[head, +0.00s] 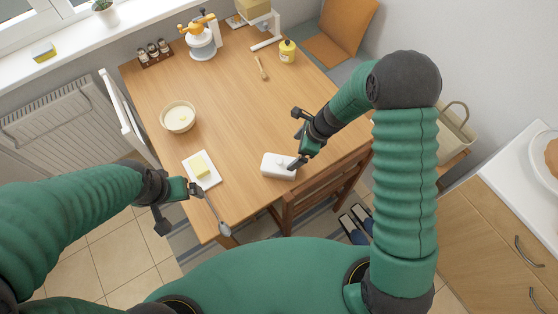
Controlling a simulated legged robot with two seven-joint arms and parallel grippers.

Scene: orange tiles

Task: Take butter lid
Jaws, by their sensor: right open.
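The white butter lid (275,163) rests on the wooden table near its front edge. My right gripper (294,163) is open, with its fingertips over the right part of the lid; I cannot tell whether they touch it. The fingers hide part of the lid's top. My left gripper (193,189) is just in front of the dish, shut on a grey spoon-like utensil (213,213) that points down towards the table's front edge.
A bowl of cream-coloured food (178,117) stands behind the butter. A juicer (201,40), spice jars (153,52), a yellow bottle (287,51) and a wooden-handled tool (261,68) are farther back. A wooden chair (318,187) stands at the front edge. The table's middle is clear.

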